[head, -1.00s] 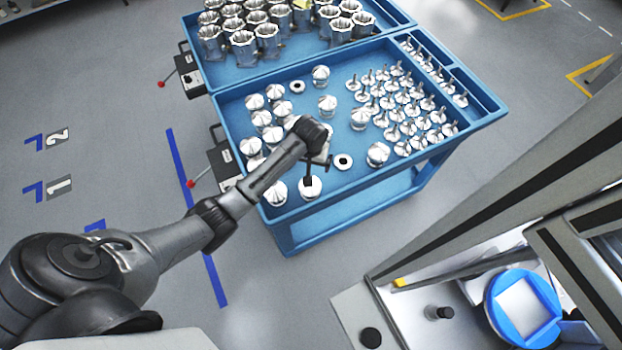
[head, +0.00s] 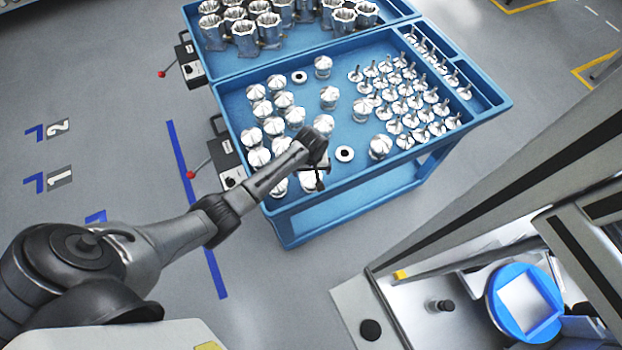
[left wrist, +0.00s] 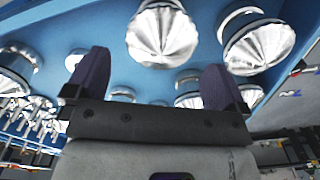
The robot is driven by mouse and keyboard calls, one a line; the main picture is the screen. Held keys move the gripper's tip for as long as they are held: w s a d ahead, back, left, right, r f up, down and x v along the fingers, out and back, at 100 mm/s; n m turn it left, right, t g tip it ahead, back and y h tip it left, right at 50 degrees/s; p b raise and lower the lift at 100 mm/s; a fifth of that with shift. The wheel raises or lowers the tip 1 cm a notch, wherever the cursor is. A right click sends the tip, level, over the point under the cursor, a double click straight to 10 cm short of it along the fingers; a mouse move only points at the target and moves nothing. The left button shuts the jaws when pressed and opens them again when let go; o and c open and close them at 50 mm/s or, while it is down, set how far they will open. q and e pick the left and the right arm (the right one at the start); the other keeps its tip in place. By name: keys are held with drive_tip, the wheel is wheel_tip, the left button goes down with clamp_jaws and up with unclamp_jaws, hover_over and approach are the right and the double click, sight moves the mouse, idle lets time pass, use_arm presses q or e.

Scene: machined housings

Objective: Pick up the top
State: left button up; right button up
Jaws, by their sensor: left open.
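The tops are shiny, cone-faced metal caps standing in the blue cart tray (head: 235,100). One top (head: 307,182) at the front edge of the tray is partly hidden by my left gripper (head: 318,184) in the head view. In the left wrist view a top (left wrist: 162,36) lies beyond the fingertips, roughly between them. My left gripper (left wrist: 155,75) is open, with two dark fingers apart and nothing between them. I cannot tell whether it touches any top. More tops (head: 279,102) stand in rows at the tray's left. My right gripper is not in view.
Several stemmed discs (head: 405,95) fill the right of the tray. Two flat rings, one of them here (head: 345,153), lie between the groups. Hollow housings (head: 245,35) stand in the rear tray. A machine with a blue round fixture (head: 524,303) is at lower right.

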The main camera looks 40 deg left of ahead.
sight(311, 174)
use_arm(q)
drive_tip(key=shift+f+b, duration=0.4)
drive_tip(key=shift+f, duration=2.35)
drive_tip(key=shift+s, duration=0.1)
drive_tip(key=c, duration=0.8)
